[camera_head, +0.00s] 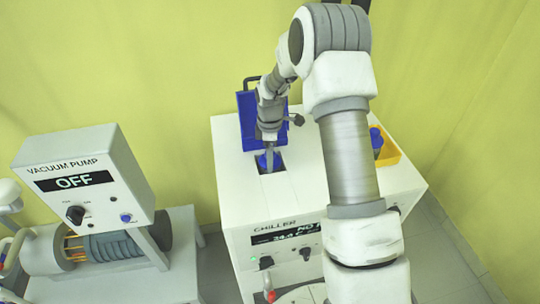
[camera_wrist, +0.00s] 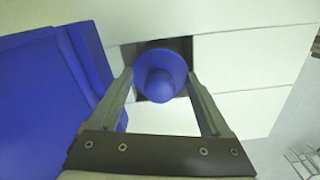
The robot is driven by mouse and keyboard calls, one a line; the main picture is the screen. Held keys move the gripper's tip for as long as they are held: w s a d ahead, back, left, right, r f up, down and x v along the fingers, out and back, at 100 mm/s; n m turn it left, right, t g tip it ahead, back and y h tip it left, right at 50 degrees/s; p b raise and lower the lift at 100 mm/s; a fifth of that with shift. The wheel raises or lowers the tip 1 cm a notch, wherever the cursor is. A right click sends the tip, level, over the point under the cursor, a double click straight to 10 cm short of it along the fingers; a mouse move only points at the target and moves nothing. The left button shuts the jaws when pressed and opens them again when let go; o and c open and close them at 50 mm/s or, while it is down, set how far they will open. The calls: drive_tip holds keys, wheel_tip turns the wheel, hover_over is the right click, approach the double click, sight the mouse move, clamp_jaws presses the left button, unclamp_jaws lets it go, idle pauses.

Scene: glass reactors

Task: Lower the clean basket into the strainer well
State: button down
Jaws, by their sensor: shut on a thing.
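The basket (camera_wrist: 163,72) is blue and round, with a knob at its middle, and shows between my fingertips in the wrist view. My gripper (camera_wrist: 161,82) is shut on it. The strainer well (camera_wrist: 128,55) is a dark square opening in the white chiller top, and the basket covers most of it. In the head view my gripper (camera_head: 268,158) points down at the well (camera_head: 278,165), with a little of the blue basket (camera_head: 261,161) showing at the opening. I cannot tell how deep the basket sits.
A blue upright panel or box (camera_head: 246,112) stands close behind the well, and fills the left of the wrist view (camera_wrist: 40,100). A yellow tray (camera_head: 389,152) with a blue item (camera_head: 376,137) sits at the right of the chiller (camera_head: 240,205). A vacuum pump box (camera_head: 85,185) reading OFF stands left.

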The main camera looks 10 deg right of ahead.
drive_tip(key=shift+s+f, duration=0.15)
drive_tip(key=shift+f, duration=0.2)
drive_tip(key=shift+s+f+b, duration=0.2)
drive_tip(key=shift+f+b, duration=0.3)
drive_tip(key=shift+s+f+b, duration=0.15)
drive_tip(key=shift+f+b, duration=0.3)
drive_tip(key=shift+d, duration=0.1)
unclamp_jaws()
drive_tip(key=shift+f, duration=0.15)
wheel_tip(320, 180, up, 20)
drive_tip(key=shift+w+r+t, duration=0.25)
drive_tip(key=shift+w+t, duration=0.05)
drive_tip(key=shift+w, duration=0.1)
